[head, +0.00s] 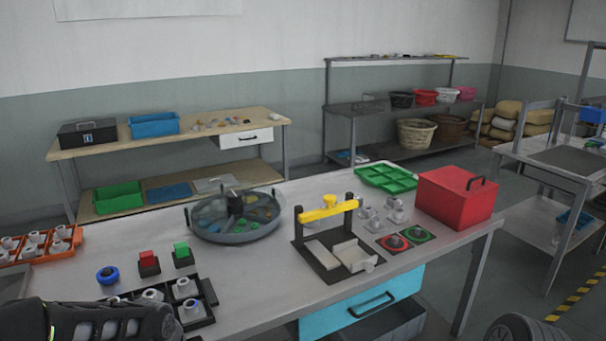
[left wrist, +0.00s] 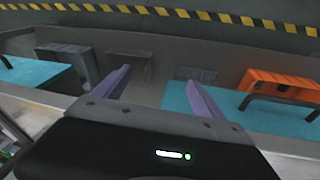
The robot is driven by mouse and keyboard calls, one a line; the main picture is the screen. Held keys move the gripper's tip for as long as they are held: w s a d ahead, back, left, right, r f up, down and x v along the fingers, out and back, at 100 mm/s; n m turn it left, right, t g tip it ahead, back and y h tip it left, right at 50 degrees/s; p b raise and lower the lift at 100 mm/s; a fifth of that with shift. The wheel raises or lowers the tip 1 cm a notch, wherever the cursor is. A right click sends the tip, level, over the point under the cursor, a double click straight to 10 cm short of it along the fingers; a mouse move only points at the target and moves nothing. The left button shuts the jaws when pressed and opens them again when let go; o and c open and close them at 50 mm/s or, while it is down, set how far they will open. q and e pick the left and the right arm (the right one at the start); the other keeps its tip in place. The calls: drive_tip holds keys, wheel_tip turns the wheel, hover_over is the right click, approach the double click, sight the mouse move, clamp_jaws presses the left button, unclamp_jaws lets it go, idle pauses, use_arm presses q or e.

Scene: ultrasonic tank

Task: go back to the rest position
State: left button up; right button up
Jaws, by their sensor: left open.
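My left gripper (left wrist: 158,78) shows in the left wrist view with its two purple fingers wide apart and nothing between them. In the head view, a dark part of my left arm (head: 90,320) comes in at the bottom left, over the near edge of the workbench (head: 260,275); its fingertips are not visible there. My right gripper is not in view. A dark rounded part at the bottom right of the head view may be mine.
Near my left arm are a black tray (head: 207,293) with fittings, a blue knob (head: 108,275) and an orange rack (head: 76,236). A round grey tray (head: 235,232), yellow-handled fixture (head: 328,209) and red box (head: 457,197) stand farther away. Turquoise drawers (left wrist: 285,115) show in the wrist view.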

use_arm(q)
drive_tip(key=s+d+f+m+g+h+b, duration=0.1)
drive_tip(key=s+d+f, duration=0.1)
drive_tip(key=d+f, duration=0.35)
drive_tip(key=s+d+f+h+b, duration=0.1)
drive_tip(key=s+d+f, duration=0.15)
drive_tip(key=f, duration=0.55)
drive_tip(key=s+d+f+b, duration=0.1)
drive_tip(key=s+d+f, duration=0.3)
drive_tip(key=s+f, duration=0.4)
drive_tip(key=s+d+f+m+h+b, duration=0.1)
drive_tip(key=s+d+f, duration=0.3)
drive_tip(key=s+f, duration=0.4)
drive_tip(key=shift+s+d+g+b, duration=0.2)
drive_tip(key=shift+s+g+b, duration=0.2)
drive_tip(key=shift+b, duration=0.25)
drive_tip(key=shift+f, duration=0.1)
